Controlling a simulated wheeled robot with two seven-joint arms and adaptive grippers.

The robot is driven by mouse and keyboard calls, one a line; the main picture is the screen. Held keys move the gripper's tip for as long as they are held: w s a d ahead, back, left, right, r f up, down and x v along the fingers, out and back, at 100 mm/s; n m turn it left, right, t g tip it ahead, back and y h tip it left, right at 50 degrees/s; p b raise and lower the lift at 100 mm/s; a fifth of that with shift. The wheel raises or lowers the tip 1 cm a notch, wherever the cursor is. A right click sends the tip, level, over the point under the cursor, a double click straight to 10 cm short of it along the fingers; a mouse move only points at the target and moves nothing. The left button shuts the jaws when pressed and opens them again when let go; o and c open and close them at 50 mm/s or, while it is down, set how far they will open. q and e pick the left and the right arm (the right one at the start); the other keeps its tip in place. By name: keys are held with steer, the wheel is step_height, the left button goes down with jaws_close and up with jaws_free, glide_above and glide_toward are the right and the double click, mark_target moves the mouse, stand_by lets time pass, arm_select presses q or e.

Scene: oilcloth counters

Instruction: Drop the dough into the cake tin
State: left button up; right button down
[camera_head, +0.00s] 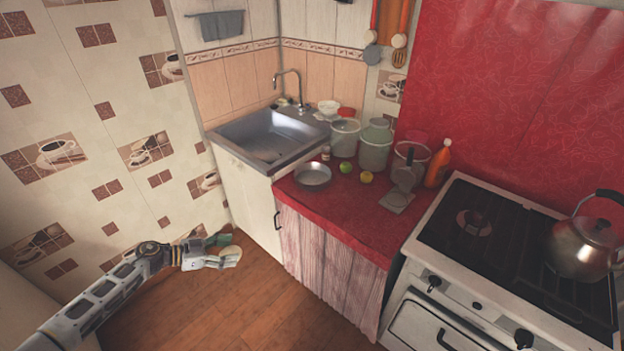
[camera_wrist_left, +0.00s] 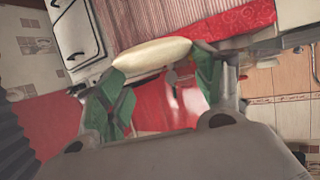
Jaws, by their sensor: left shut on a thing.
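My left gripper (camera_head: 226,249) is shut on the dough, a pale cream lump, and holds it in the air over the wooden floor, left of the counter. The dough (camera_head: 229,257) shows at the fingertips in the head view. In the left wrist view the dough (camera_wrist_left: 152,54) spans between the two green-padded fingers. The cake tin (camera_head: 313,175), a round shallow grey metal pan, sits on the red counter next to the sink. It looks empty, and the dough is well apart from it, lower left in the head view. My right gripper is not in view.
Behind the tin stand a small jar (camera_head: 325,153) and large pots (camera_head: 375,147). A green apple (camera_head: 346,167), a yellow fruit (camera_head: 367,177), a grater-like tool (camera_head: 397,199) and an orange bottle (camera_head: 438,163) are to its right. The sink (camera_head: 268,141) is left; the stove (camera_head: 510,255) is right.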

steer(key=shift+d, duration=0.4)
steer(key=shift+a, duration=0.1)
